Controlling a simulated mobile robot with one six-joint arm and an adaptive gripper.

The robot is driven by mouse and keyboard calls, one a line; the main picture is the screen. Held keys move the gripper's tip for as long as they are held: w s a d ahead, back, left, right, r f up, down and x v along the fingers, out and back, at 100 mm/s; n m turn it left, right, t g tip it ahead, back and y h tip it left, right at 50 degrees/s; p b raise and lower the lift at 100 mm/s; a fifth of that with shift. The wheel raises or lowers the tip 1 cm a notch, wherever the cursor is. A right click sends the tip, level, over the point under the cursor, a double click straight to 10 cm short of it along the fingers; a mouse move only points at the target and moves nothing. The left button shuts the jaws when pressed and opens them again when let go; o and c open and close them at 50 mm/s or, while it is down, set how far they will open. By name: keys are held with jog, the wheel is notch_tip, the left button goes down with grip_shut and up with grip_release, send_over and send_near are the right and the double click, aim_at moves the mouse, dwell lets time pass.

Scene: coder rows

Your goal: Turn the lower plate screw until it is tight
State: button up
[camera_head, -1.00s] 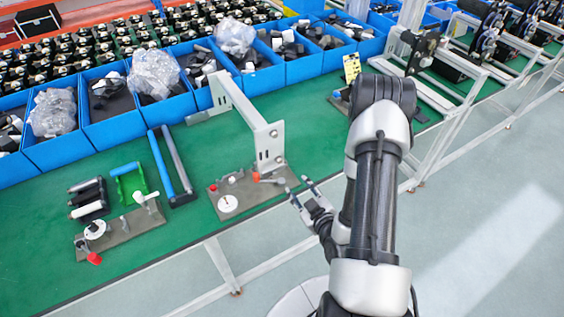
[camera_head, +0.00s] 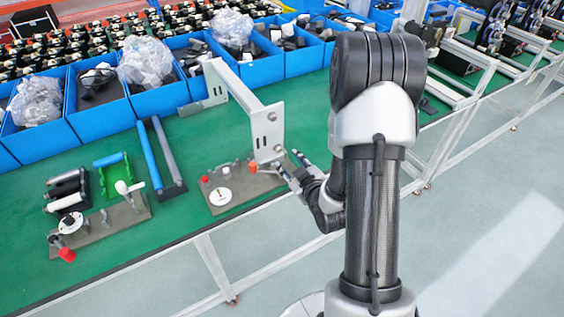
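How far either is turned in is too small to tell. My gripper (camera_head: 287,161) is at the plate's lower right, close below the lower screw. Its two fingers look apart. I cannot tell whether it touches the plate or the red-ended grey lever (camera_head: 253,167) at the plate's foot.
A second fixture base (camera_head: 120,222) with a white-knobbed lever stands at the left. Blue-and-grey bars (camera_head: 160,160) and a green bracket (camera_head: 113,160) lie behind it. Blue bins (camera_head: 100,115) line the back. The bench's front edge runs below my gripper.

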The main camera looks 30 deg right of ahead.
aim_at(279, 151)
jog(key=x, duration=0.9)
jog(key=shift+r+b, duration=0.1)
jog(key=shift+b, duration=0.3)
jog(key=shift+c, duration=0.4)
grip_shut()
